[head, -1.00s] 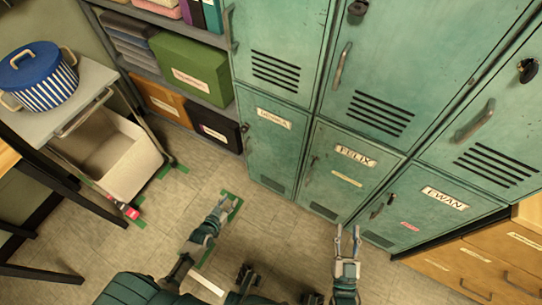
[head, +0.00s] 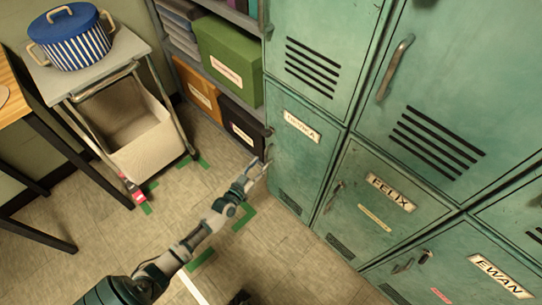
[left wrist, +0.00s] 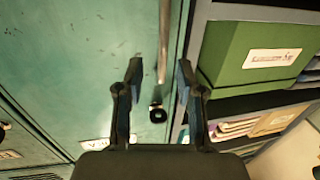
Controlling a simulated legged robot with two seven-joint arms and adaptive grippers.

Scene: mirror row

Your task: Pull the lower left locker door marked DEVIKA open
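The teal lower left locker door marked DEVIKA (head: 306,165) is shut. Its name plate (head: 301,127) sits near its top edge, and a small handle (head: 268,132) is at its left edge. My left gripper (head: 262,170) is just in front of that edge, below the handle in the head view. In the left wrist view my left gripper (left wrist: 158,68) is open, with a bar handle (left wrist: 164,40) and a dark round lock (left wrist: 157,114) showing between its fingers. I cannot tell whether the fingers touch the handle. My right gripper is out of view.
Shelves with a green box (head: 229,62) and a black box (head: 242,130) adjoin the locker on the left. A cart (head: 85,62) carries a blue striped pot (head: 72,40). The FELIX door (head: 370,205) is right of DEVIKA.

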